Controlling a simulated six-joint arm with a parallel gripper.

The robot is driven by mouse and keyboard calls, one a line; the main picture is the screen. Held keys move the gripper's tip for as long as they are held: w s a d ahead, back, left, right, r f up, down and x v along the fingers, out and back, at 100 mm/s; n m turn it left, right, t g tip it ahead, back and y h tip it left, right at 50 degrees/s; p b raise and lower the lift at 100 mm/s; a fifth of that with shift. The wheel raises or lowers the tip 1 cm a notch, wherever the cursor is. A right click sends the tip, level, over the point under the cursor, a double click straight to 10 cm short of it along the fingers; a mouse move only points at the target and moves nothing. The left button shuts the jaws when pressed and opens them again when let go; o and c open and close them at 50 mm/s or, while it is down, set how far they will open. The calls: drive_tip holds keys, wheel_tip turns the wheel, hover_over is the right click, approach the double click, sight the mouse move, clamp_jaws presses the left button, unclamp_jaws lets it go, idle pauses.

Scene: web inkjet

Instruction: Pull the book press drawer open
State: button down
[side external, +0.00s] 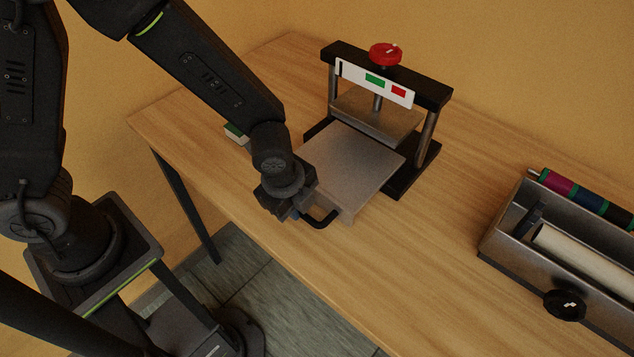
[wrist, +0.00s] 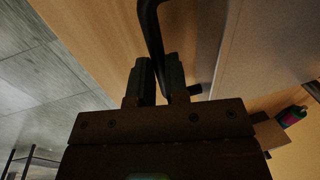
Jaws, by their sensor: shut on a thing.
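The book press (side external: 435,98) stands on the wooden table, with a black frame, a red knob on top and a metal platen. Its grey flat drawer (side external: 350,160) extends out of the front of the frame toward my arm. A black bar handle (side external: 322,220) is on the drawer's front edge. My gripper (side external: 297,214) is at the handle's left part. In the wrist view the handle (wrist: 152,35) runs down between the two fingers of my gripper (wrist: 160,75), which are shut on it. The fingertips are partly hidden in the side view.
A metal trough machine (side external: 500,240) with a pale roller, coloured spools (side external: 590,197) and a black knob stands at the right. A small green and white object (side external: 236,133) lies behind my forearm. The table's front edge is close below my gripper. The table between press and trough is clear.

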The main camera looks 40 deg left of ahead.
drive_tip(key=shift+s, duration=1.05)
drive_tip(key=c, duration=1.1)
unclamp_jaws()
drive_tip(key=s+r, duration=0.1)
drive_tip(key=r, duration=0.8)
drive_tip(key=s+r, duration=0.1)
drive_tip(key=r, duration=0.3)
drive_tip(key=shift+s+r, duration=0.3)
drive_tip(key=shift+s, duration=0.05)
drive_tip(key=s+a+r+n+t, duration=0.1)
drive_tip(key=s+a+r+n, duration=0.1)
drive_tip(key=n, duration=0.4)
drive_tip(key=s+a+r+n+t, duration=0.1)
drive_tip(key=s+a+r+n, duration=0.1)
drive_tip(key=a+r+n, duration=0.2)
drive_tip(key=s+a+r+n+t, duration=0.1)
drive_tip(key=s+a+r+n, duration=0.1)
drive_tip(key=a+n, duration=0.6)
drive_tip(key=shift+a+r, duration=0.15)
drive_tip(key=shift+r, duration=0.45)
